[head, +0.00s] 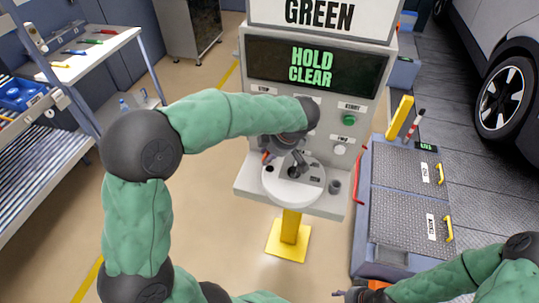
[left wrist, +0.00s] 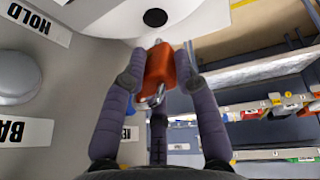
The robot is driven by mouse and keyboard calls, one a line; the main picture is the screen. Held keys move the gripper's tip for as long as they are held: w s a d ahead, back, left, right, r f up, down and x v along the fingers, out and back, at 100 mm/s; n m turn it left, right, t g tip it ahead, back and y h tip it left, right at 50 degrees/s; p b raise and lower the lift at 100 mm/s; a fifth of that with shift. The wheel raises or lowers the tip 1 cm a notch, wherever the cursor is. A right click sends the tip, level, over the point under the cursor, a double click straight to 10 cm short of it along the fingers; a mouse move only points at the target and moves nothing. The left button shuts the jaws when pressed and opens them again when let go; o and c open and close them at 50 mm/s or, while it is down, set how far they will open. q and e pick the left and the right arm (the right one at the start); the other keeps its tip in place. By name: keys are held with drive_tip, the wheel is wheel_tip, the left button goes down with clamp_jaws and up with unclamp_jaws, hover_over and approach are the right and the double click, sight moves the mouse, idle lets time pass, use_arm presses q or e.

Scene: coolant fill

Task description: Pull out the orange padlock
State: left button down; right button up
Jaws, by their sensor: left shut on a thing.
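The orange padlock (left wrist: 160,66) is between the two fingers of my left gripper (left wrist: 160,78) in the left wrist view, and the gripper is shut on it. A metal shackle shows at the padlock's lower end, and a small metal piece at its upper end. A dark round hole (left wrist: 155,18) in a pale surface lies just beyond it. In the head view my left gripper (head: 285,155) is over the round plate of the kiosk (head: 295,190) and mostly hides the padlock. My right gripper (head: 358,295) is at the bottom edge, too small and cut off to read.
The kiosk's screen (head: 315,66) reads HOLD CLEAR, above a green START button (head: 349,120). A grey cup-like part (head: 334,187) is on the shelf's right. A metal-plated platform (head: 405,200) with yellow handles stands right. The floor left of the kiosk is clear.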

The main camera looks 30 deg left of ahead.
use_arm(q)
drive_tip(key=shift+r+p, duration=0.55)
drive_tip(key=shift+r, duration=0.7)
